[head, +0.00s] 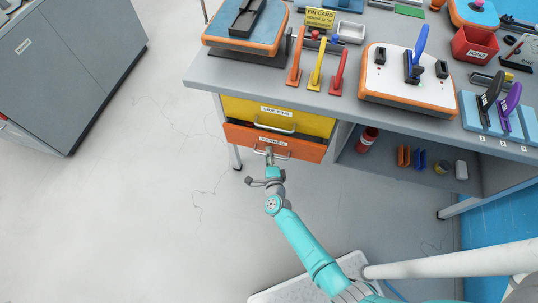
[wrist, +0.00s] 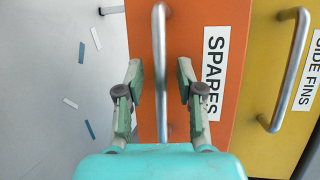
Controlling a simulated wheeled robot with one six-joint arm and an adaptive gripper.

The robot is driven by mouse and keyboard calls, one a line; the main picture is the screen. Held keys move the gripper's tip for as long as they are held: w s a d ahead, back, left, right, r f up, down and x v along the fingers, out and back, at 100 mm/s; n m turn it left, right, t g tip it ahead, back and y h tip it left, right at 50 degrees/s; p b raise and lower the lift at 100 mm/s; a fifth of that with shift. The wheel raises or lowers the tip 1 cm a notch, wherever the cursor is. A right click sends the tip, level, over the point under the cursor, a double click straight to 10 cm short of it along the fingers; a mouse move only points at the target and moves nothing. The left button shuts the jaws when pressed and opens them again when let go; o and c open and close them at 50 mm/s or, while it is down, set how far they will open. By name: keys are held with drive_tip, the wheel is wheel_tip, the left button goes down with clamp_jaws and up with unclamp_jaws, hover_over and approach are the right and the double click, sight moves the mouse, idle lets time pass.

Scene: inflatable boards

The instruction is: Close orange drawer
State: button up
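The orange drawer (head: 303,150), labelled SPARES, is the lower drawer under the workbench. Its front seems to stand a little forward of the yellow drawer front (head: 312,123) above it. Its metal handle (wrist: 160,75) runs through the middle of the wrist view. My gripper (head: 269,151) is at the orange drawer's front in the head view. In the wrist view my gripper (wrist: 160,82) is open, with one finger on each side of the handle and visible gaps to it. Whether the fingertips touch the drawer face is unclear.
The workbench (head: 205,78) carries boards, tools and a red bin (head: 475,43). An open shelf with a red bottle (head: 367,139) is right of the drawers. A grey cabinet (head: 80,60) stands at the left. The floor between is clear.

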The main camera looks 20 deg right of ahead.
sight(272, 145)
clamp_jaws()
drive_tip(key=shift+w+d, duration=0.65)
drive_tip(key=shift+w, duration=0.3)
drive_tip(key=shift+w+d, duration=0.6)
drive_tip(key=shift+w, duration=0.3)
unclamp_jaws()
drive_tip(key=shift+d, duration=0.1)
drive_tip(key=v, duration=1.2)
